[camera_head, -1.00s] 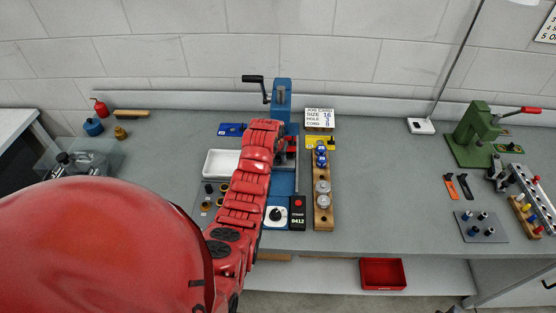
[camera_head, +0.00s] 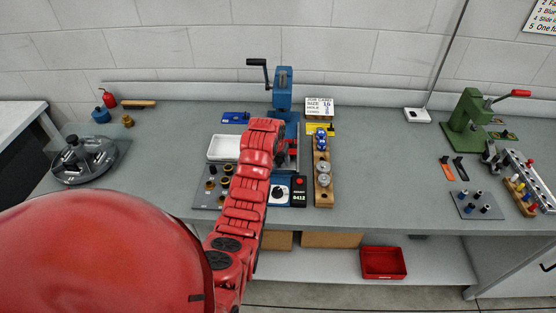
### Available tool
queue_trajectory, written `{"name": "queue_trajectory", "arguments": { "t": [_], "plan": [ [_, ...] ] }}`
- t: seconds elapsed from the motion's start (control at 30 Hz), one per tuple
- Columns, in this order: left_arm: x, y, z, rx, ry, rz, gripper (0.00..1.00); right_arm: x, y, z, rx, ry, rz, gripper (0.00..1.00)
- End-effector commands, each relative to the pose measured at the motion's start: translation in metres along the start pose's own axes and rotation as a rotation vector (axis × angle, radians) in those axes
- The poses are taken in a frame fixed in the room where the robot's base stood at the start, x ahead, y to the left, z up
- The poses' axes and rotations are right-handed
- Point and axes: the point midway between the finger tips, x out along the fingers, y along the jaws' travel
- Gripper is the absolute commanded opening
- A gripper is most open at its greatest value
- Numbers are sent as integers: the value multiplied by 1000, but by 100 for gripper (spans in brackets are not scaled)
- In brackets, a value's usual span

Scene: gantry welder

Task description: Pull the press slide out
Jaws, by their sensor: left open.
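The blue press (camera_head: 283,88) with a black crank handle (camera_head: 258,70) stands on the workbench in the head view. Below its column is a blue bed (camera_head: 280,180) with a dial plate (camera_head: 279,193) at the front. My red left arm comes in from the lower left and covers the bed's left side. My left gripper (camera_head: 287,154) is at the bed, below the column, and is open. Its fingertips are small and partly hidden by my wrist. The slide cannot be clearly made out there. My right gripper is out of view.
A wooden block (camera_head: 323,186) with round metal parts lies right of the press, beside a black-and-red box (camera_head: 299,191). A white tray (camera_head: 222,148) is to the left. A green press (camera_head: 466,123) is far right. Clear bench lies between.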

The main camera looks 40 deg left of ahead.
Motion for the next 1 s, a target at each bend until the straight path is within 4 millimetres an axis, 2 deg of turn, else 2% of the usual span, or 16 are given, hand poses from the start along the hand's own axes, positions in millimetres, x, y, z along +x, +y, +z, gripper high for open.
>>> {"name": "queue_trajectory", "arguments": {
  "t": [0.23, 0.33, 0.47, 0.63, 0.67, 0.73, 1.0],
  "plan": [
    [-2, 0, -1, 0, 3, -1, 67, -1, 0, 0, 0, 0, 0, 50],
    [-9, 0, -2, 0, 6, 0, 67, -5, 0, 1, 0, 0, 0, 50],
    [-25, 0, -1, 1, 7, 0, 67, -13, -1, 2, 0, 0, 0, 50],
    [-59, -1, -1, 0, 10, -2, 67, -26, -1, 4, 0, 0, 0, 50],
    [-75, -1, -4, 0, 7, -2, 67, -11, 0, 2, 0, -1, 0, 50],
    [-94, 0, -5, 1, 7, -2, 67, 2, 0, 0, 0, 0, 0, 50],
    [-140, -1, -4, 1, -1, -3, 67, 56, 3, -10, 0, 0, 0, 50]
  ]
}}
